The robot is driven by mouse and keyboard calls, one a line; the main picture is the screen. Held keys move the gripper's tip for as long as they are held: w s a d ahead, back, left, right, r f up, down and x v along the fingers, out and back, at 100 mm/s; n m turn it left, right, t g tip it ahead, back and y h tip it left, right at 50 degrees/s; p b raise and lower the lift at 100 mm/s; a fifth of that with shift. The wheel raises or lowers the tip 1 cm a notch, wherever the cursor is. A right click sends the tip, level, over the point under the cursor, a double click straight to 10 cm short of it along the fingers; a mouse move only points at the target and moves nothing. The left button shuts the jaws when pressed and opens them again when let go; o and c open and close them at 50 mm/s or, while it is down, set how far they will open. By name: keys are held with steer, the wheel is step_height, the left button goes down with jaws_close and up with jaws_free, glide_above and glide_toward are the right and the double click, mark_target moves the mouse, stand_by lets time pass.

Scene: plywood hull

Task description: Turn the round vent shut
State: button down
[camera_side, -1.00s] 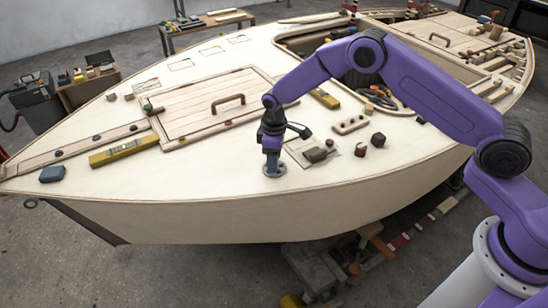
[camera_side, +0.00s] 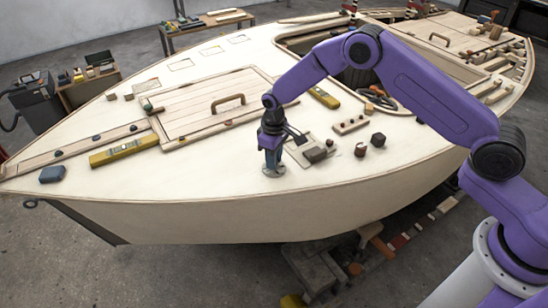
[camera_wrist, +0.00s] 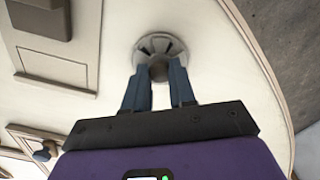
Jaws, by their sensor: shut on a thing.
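The round vent (camera_wrist: 160,44) is a grey metal disc with dark radial slots and a central knob, set on the pale plywood deck near the hull's edge. In the side view the vent (camera_side: 274,171) shows just under my gripper (camera_side: 272,158). In the wrist view my gripper (camera_wrist: 159,76) has its two blue-grey fingers on either side of the vent's knob (camera_wrist: 159,71), shut on it. The fingers hide part of the knob and the vent's near rim.
A square plate with a dark block (camera_side: 315,154) lies right of the vent. Small brown blocks (camera_side: 378,140) and a holed wooden strip (camera_side: 350,125) stand farther right. A yellow level (camera_side: 125,150) and a hatch with a handle (camera_side: 228,100) are to the left. Bare deck lies left of the vent.

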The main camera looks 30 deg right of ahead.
steer(key=shift+m, duration=1.5)
steer(key=c, duration=0.9)
jaws_free()
steer(key=shift+c, duration=0.2)
step_height(320, 180, up, 18)
steer(key=shift+f, duration=0.25)
